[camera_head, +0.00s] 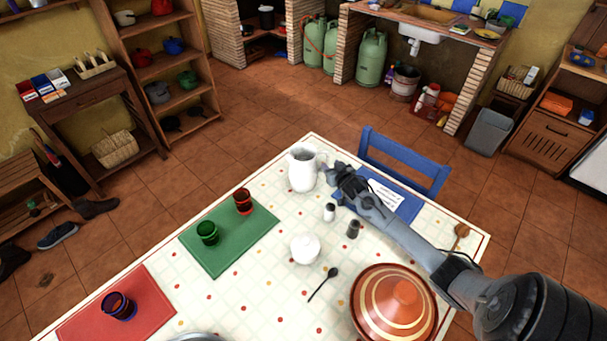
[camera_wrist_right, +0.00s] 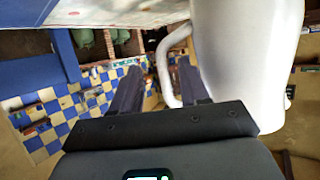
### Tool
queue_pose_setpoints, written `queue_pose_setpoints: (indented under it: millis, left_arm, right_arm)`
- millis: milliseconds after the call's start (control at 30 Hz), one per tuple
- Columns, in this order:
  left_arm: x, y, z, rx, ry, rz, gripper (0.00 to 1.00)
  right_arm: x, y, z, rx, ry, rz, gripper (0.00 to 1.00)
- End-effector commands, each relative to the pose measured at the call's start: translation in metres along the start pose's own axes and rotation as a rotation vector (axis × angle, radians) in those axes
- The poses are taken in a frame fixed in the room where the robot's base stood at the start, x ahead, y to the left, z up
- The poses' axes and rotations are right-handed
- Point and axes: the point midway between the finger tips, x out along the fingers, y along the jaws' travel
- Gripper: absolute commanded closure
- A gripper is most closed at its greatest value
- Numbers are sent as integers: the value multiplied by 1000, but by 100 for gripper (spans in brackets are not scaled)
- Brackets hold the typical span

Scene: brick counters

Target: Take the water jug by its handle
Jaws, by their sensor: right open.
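The white water jug (camera_head: 302,170) stands upright near the table's far edge, its handle (camera_head: 323,160) on the right side. My right gripper (camera_head: 334,170) is just right of the handle, open and empty. In the right wrist view the jug (camera_wrist_right: 248,60) fills the right side. There the jug's handle (camera_wrist_right: 162,65) shows between the two open fingers of the gripper (camera_wrist_right: 158,88). One finger appears on the side of the handle's gap, the other outside it. Whether either touches the handle is unclear. My left gripper is out of view.
A white shaker (camera_head: 329,212) and a dark shaker (camera_head: 353,229) stand below my right gripper. A white lidded bowl (camera_head: 305,249) and a red striped lidded dish (camera_head: 394,305) are nearer. A red cup (camera_head: 243,201) is left of the jug. A blue chair (camera_head: 405,158) is behind the table.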

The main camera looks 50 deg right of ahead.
Motion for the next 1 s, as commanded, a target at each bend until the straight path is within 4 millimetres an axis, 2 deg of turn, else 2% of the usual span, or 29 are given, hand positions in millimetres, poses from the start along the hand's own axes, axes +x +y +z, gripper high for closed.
queue_pose_setpoints:
  millis: [100,300,633,667,933,1000]
  left_arm:
    - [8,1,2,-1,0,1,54]
    - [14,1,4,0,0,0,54]
    - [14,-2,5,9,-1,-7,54]
    - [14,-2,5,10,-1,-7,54]
    - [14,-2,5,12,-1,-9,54]
    - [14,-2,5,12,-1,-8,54]
  right_arm:
    - [17,-2,0,1,2,1,55]
    - [37,-2,0,1,1,1,55]
    - [41,-2,-1,1,1,0,55]
    - [41,-2,-1,1,1,0,57]
    - [41,-2,-1,1,1,0,98]
    - [41,-2,-1,1,1,0,100]
